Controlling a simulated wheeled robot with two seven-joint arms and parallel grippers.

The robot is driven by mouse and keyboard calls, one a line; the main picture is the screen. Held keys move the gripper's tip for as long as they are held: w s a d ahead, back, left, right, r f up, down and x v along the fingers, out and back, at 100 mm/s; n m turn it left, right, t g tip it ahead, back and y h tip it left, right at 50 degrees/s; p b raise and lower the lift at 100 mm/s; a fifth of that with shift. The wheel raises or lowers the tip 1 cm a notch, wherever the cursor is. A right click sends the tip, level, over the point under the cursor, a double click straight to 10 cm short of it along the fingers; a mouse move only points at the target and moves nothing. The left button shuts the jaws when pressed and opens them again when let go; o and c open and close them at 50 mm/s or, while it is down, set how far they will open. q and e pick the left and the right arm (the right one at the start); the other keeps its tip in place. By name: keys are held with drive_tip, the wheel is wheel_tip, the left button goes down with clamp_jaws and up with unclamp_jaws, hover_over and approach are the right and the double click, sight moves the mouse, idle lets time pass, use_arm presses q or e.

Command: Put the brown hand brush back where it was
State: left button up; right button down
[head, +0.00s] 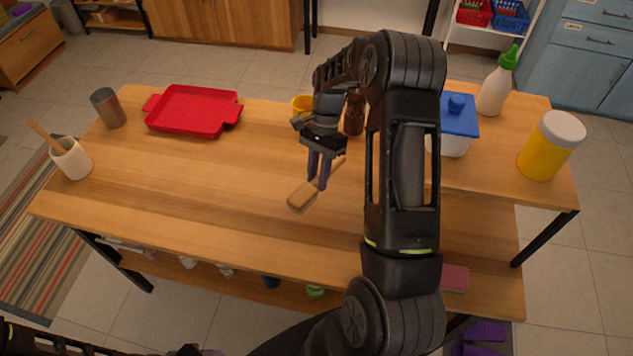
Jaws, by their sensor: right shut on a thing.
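The brown hand brush (302,196) is on or just above the wooden table, near its middle. Its block points to the lower left and its handle to the upper right. My right gripper (318,183) reaches down from above with its purple fingers shut on the brush near the handle. I cannot tell whether the brush touches the table. My left gripper does not show clearly; only part of my left arm is at the lower left edge.
A red tray (193,110), grey cup (108,108) and white pot (71,158) stand on the left. A brown bottle (354,114), yellow cup (303,104), blue-lidded container (457,125), green-tipped bottle (497,85) and yellow jar (551,146) stand behind and right. The table's front left is clear.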

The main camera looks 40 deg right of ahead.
drive_tip(key=w+a+f+n+h, duration=0.1)
drive_tip(key=a+n, duration=0.2)
drive_tip(key=w+a+f+n+g+h+b, duration=0.1)
drive_tip(key=a+f+n, duration=0.1)
drive_tip(key=a+n, duration=0.1)
drive_tip(key=w+a+f+n+g+h+b, duration=0.1)
drive_tip(key=w+a+n, duration=0.1)
drive_tip(key=a, duration=0.3)
drive_tip(key=shift+f+n+h, duration=0.15)
drive_tip(key=shift+n+h, duration=0.15)
drive_tip(key=shift+n, duration=0.5)
drive_tip(key=a+n+h, duration=0.1)
drive_tip(key=a+n, duration=0.1)
drive_tip(key=w+a+f+n+h+b, duration=0.1)
drive_tip(key=a+n, duration=0.3)
drive_tip(key=shift+w+a+f+h, duration=0.15)
drive_tip(key=shift+w+a+h, duration=0.15)
drive_tip(key=shift+w+h, duration=0.1)
drive_tip(key=shift+w+a+n, duration=0.1)
drive_tip(key=shift+a+n, duration=0.2)
drive_tip(key=shift+n, duration=0.3)
